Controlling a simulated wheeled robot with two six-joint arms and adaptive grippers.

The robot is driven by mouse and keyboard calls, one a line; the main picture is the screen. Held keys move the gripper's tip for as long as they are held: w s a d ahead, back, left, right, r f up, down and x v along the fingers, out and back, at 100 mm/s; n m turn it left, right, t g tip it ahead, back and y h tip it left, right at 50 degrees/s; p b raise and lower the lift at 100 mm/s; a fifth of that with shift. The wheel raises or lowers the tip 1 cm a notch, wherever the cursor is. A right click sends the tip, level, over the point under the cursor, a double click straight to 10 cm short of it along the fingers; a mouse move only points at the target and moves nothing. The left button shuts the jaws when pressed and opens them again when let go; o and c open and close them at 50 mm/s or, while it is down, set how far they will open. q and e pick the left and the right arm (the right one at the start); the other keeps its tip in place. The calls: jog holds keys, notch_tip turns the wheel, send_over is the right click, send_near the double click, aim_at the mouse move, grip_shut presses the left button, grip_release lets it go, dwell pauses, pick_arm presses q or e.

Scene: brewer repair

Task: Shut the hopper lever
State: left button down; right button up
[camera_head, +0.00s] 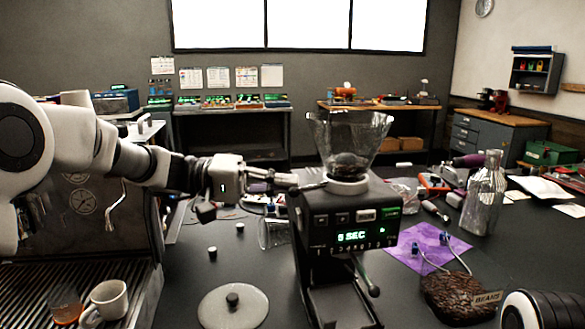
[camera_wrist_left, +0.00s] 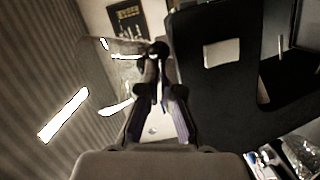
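The grinder (camera_head: 310,240) stands on the dark counter, its display reading "5 SEC". Its clear hopper (camera_head: 350,135) sits on top, with some dark contents at the bottom. The hopper lever (camera_head: 312,186) sticks out to the left at the hopper's base. My left gripper (camera_head: 285,181) is at this lever from the left. In the left wrist view its two fingers (camera_wrist_left: 159,68) are close together, with the lever's dark round knob (camera_wrist_left: 158,48) at their tips. The fingers appear shut on it.
An espresso machine with cups (camera_head: 108,298) is at the left. A round pale disc (camera_head: 233,306) lies front left of the grinder.

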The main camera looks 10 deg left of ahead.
pick_arm(q)
notch_tip(320, 180, up, 10)
jog(key=shift+w+a+f, duration=0.1)
dwell(0.4)
